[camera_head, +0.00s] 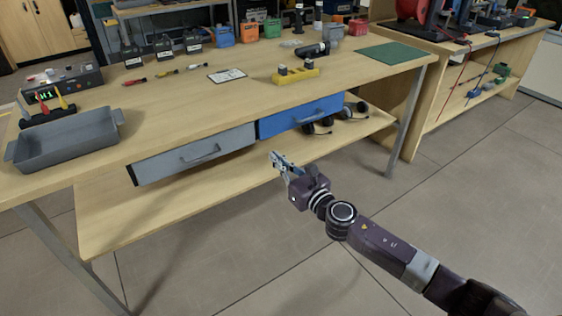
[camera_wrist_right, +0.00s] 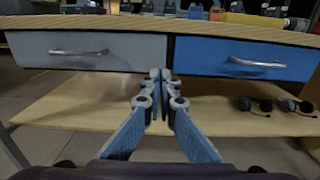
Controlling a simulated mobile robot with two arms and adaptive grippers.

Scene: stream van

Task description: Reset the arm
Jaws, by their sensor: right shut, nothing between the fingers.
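My right gripper (camera_head: 277,158) is in front of the workbench, level with the drawers, with nothing held. In the right wrist view its fingertips (camera_wrist_right: 160,75) meet, and the gripper is shut and empty. It points at the gap between a grey drawer (camera_head: 163,167) and a blue drawer (camera_head: 280,122), apart from both handles as far as I can tell. Both drawers look closed under the bench top. The grey drawer (camera_wrist_right: 60,52) and the blue drawer (camera_wrist_right: 215,58) also show in the right wrist view. My left gripper is not in view.
The workbench (camera_head: 190,105) carries a grey tray (camera_head: 60,146), a yellow block (camera_head: 296,76), a green mat (camera_head: 390,53) and several small tools. Headsets (camera_head: 318,127) lie on the lower shelf (camera_head: 150,215). The floor (camera_head: 450,200) to the right is clear.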

